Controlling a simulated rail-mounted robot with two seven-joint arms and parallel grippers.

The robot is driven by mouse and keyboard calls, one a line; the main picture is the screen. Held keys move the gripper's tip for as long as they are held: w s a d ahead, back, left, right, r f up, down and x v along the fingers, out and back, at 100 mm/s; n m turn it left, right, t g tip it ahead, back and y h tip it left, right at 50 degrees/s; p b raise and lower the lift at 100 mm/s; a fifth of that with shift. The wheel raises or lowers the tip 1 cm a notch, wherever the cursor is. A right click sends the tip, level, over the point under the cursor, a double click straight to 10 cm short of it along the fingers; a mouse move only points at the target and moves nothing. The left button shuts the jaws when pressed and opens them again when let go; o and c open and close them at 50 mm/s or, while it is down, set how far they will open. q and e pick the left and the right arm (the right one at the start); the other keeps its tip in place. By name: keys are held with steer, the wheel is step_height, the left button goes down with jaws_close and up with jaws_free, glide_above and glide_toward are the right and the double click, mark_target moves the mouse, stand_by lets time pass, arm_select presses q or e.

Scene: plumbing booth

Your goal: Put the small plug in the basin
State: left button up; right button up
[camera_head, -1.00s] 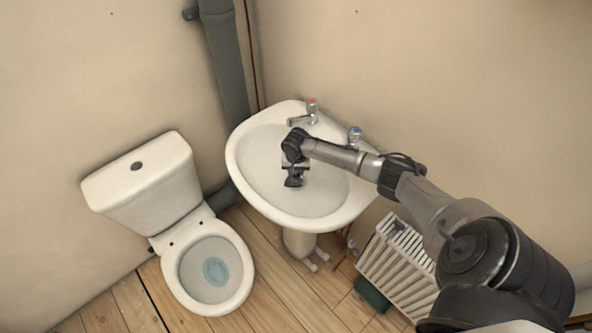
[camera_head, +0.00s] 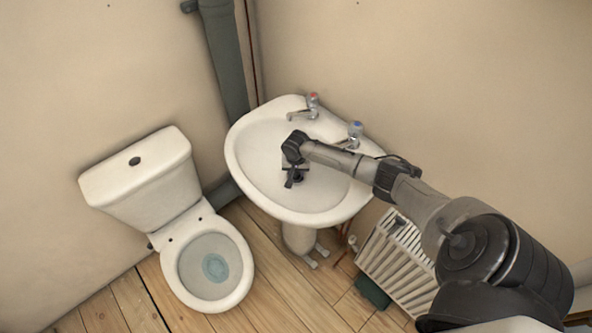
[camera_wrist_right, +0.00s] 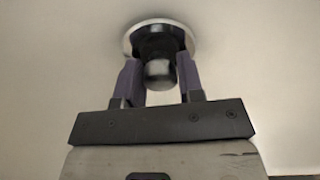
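In the right wrist view the plug (camera_wrist_right: 160,72) sits at the metal drain ring (camera_wrist_right: 129,42) of the basin. The white basin (camera_head: 262,165) stands in the corner in the head view. My right gripper (camera_head: 293,182) is low inside the basin, over its drain. In the right wrist view its fingers (camera_wrist_right: 159,78) are open, one on each side of the plug, with small gaps beside its rounded end. How deep the plug sits in the drain is hard to tell. My left gripper is not in view.
A toilet (camera_head: 140,185) stands left of the basin. A white slatted radiator (camera_head: 397,265) lies below my arm.

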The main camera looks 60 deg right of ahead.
steer(key=o, duration=0.4)
steer(key=shift+o, duration=0.2)
step_height(320, 180, up, 14)
steer(key=a+p, duration=0.1)
steer(key=p, duration=0.3)
steer(key=shift+s+a+p, duration=0.2)
steer(key=shift+s+p, duration=0.1)
steer(key=shift+s, duration=0.1)
steer(key=shift+f, duration=0.15)
